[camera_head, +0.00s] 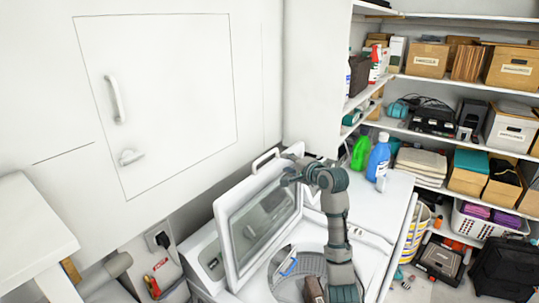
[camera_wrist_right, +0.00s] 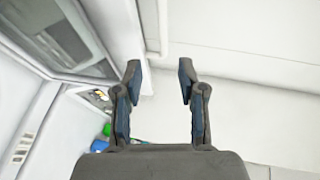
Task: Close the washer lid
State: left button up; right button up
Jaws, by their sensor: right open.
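The washer lid (camera_head: 222,234) is open and stands tilted up from the white washer (camera_head: 372,262), with a dark window in a white frame. Below it, the washer's opening shows a grey drum (camera_head: 285,284). My right gripper (camera_head: 288,178) is at the lid's upper right corner; contact cannot be told. In the wrist view the right gripper (camera_wrist_right: 159,72) has its two fingers apart with nothing between them. What looks like the lid (camera_wrist_right: 75,38) shows at the upper left there. My left gripper is not in view.
A green bottle (camera_head: 361,153) and a blue bottle (camera_head: 378,158) stand behind the washer to the right of my right arm. Shelves with boxes (camera_head: 427,60) fill the right side. A white cabinet (camera_head: 170,100) rises at the left. A laundry basket (camera_head: 478,225) is at the right.

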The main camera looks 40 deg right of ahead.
aim_at(265, 156)
jog(key=w+p, duration=0.1)
jog(key=w, duration=0.2)
jog(key=w+a+f+p, duration=0.1)
jog(key=w, duration=0.3)
jog(key=w+p, duration=0.1)
jog(key=w, duration=0.2)
jog(key=shift+w+a+f, duration=0.3)
jog(key=shift+w, duration=0.05)
jog(key=shift+w+d, duration=0.1)
jog(key=shift+w, duration=0.25)
jog(key=shift+w+d+f, duration=0.4)
jog(key=shift+d, duration=0.05)
jog(key=shift+w+d+f, duration=0.3)
jog(key=shift+d+f, duration=0.1)
jog(key=shift+d, duration=0.25)
jog(key=shift+a+r, duration=0.1)
jog(key=shift+a, duration=0.2)
jog(key=c, duration=0.6)
jog(key=shift+a, duration=0.2)
grip_shut()
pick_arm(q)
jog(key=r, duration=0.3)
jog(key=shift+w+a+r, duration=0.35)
